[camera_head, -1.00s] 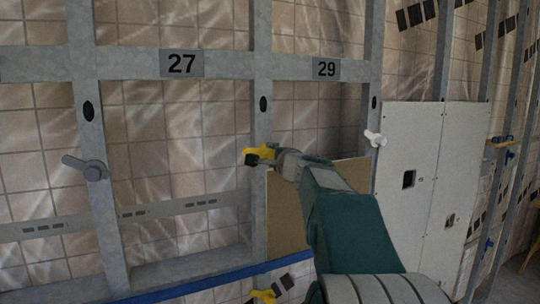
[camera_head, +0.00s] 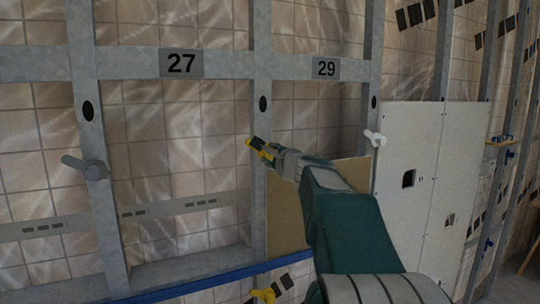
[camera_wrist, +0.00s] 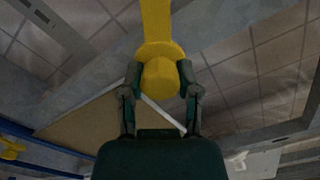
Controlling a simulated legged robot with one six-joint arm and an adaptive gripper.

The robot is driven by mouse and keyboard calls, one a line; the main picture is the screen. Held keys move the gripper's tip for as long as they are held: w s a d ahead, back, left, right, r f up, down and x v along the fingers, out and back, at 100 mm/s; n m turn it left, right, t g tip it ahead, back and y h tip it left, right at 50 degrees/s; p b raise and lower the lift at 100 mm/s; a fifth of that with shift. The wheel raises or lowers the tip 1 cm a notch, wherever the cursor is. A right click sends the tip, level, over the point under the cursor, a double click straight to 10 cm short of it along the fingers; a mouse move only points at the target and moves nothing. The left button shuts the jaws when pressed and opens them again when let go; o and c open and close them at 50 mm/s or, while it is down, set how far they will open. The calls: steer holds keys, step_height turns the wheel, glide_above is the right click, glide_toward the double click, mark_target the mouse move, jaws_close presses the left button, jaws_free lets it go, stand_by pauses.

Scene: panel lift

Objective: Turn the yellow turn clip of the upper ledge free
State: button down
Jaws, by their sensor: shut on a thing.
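The yellow turn clip (camera_head: 262,150) sits on the grey upright between bays 27 and 29, by the upper left corner of the tan panel (camera_head: 287,218). My gripper (camera_head: 266,149) is at the clip. In the wrist view my gripper (camera_wrist: 160,84) has its two fingers on either side of the round yellow knob of the clip (camera_wrist: 159,35), shut on it. The clip's flat arm runs up and away from the knob in that view. In the head view the gripper covers part of the clip.
Another yellow clip (camera_head: 263,295) is lower, near the blue rail (camera_head: 205,286). A white clip (camera_head: 375,138) is at the white panel (camera_head: 408,175) on the right. A grey clip (camera_head: 86,167) is on the left upright. Bay 27 stands open.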

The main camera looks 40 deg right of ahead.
steer(key=shift+d+f, duration=0.15)
steer(key=shift+f, duration=0.25)
steer(key=shift+c, duration=1.5)
jaws_free()
steer(key=shift+r, duration=0.15)
steer(key=shift+s+r, duration=0.1)
steer(key=shift+s, duration=0.15)
steer(key=v, duration=1.1)
steer(key=shift+s, duration=0.25)
